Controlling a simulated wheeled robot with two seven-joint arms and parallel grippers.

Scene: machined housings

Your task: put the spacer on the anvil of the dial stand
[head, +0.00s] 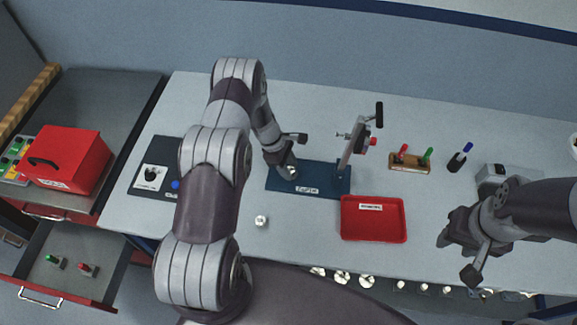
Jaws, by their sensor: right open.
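A small pale round piece (261,221), which looks like the spacer, lies on the bench in front of the blue base. I cannot tell for certain which fixture is the dial stand; a dark plate (139,191) at the left carries a white block with a black round part. My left gripper (287,158) points down over the left part of the blue base (320,188), by a shiny metal part (289,173); its fingers are partly hidden, so its grip is unclear. My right gripper (459,251) is open and empty near the bench's front right.
A lever clamp (353,143) rises from the blue base's right end. A red tray (374,236) looks empty. A rack with red and green handles (409,165) and a blue-tipped tool (459,159) stand behind. A red box (66,160) and open drawer (72,264) are left.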

